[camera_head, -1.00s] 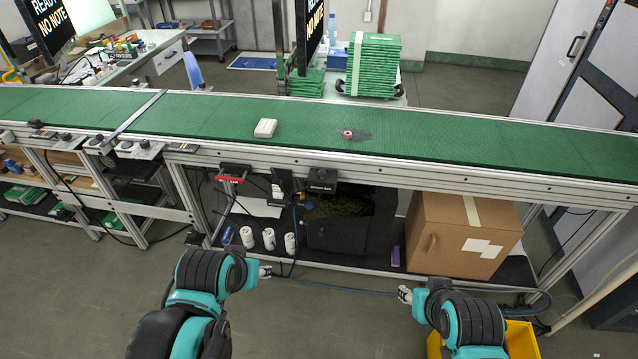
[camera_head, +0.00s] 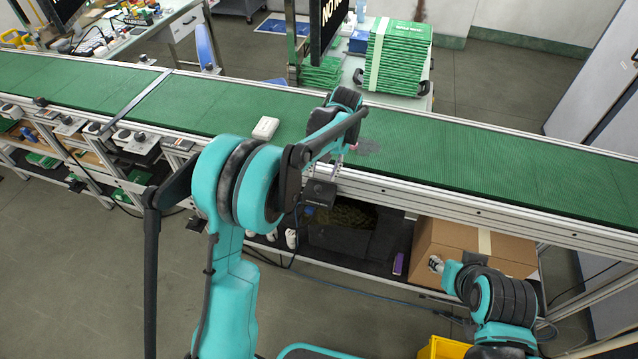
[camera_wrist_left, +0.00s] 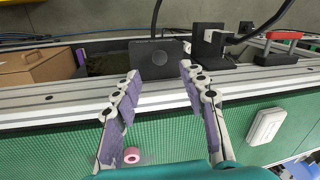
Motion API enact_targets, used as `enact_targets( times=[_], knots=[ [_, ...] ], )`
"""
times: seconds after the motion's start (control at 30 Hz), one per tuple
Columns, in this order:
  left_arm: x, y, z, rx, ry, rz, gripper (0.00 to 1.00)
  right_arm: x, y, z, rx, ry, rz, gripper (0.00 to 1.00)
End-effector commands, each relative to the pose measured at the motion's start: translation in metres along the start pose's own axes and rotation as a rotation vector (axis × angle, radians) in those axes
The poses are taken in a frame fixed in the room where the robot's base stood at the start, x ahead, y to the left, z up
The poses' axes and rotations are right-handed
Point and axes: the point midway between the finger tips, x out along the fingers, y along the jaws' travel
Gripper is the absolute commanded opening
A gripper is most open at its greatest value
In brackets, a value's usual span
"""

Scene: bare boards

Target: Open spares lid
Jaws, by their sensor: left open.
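No readable label marks anything as spares. A small white case (camera_head: 265,128) lies closed on the green conveyor; it also shows at the right of the left wrist view (camera_wrist_left: 266,126). My left gripper (camera_wrist_left: 160,72) is open and empty, its two fingers reaching over the conveyor's rail. In the head view my left arm mostly hides it. My right gripper (camera_head: 437,264) is in front of the cardboard box, too small to read.
The green conveyor (camera_head: 470,170) crosses the scene. A black box (camera_wrist_left: 160,57) is mounted at its front rail, ahead of my left fingers. Below are a cardboard box (camera_head: 455,245) and a dark open bin (camera_head: 345,230). A yellow crate (camera_head: 440,348) stands at the bottom right.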

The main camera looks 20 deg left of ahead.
Motion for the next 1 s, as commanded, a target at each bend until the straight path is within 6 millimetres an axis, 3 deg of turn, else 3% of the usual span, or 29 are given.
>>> enact_targets(
  times=[0.4,0.83,1.0],
  knots=[
    [0.065,0.001,-0.001,-0.001,0.000,0.000,0.42,0.020,0.000,0.014,0.000,0.000,0.000,0.40],
    [0.075,0.000,-0.001,0.000,0.000,0.000,0.42,0.022,0.000,0.016,0.000,0.000,0.000,0.40],
    [0.075,0.000,-0.001,0.000,0.000,0.000,0.00,0.022,0.000,0.016,0.000,0.000,0.000,0.40]
  ],
)
